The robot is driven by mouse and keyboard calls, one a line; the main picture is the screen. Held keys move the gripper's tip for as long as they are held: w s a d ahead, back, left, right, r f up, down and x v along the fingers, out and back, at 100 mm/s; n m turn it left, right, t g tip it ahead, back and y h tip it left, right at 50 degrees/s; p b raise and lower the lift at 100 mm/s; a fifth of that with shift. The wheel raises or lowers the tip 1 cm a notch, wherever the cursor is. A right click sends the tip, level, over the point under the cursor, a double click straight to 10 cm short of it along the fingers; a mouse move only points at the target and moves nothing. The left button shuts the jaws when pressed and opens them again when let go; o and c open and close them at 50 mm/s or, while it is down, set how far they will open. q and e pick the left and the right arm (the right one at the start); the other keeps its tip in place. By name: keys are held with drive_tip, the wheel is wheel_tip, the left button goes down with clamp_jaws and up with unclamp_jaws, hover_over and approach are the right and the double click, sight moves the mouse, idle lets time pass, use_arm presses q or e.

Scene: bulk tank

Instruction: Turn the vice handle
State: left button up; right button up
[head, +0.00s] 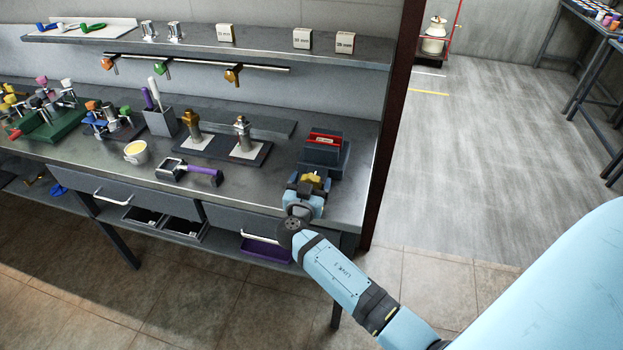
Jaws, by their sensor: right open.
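The vice (325,150) is dark grey with a red strip on top and stands near the right end of the workbench. My right gripper (311,180) is at its near side, with the arm reaching up from the lower right. The gripper is open. A brass-yellow piece (313,180) shows at the fingers, in front of the vice; I cannot tell if it is part of the vice handle or whether the fingers touch it. The rest of the handle is hidden behind my gripper and wrist. My left gripper is out of view.
A purple-handled tool (200,172), a cream cup (136,152) and a grey tool holder (160,122) are on the bench (270,185). A dark red post (393,130) rises close right of the vice.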

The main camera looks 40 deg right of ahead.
drive_tip(key=c, duration=0.9)
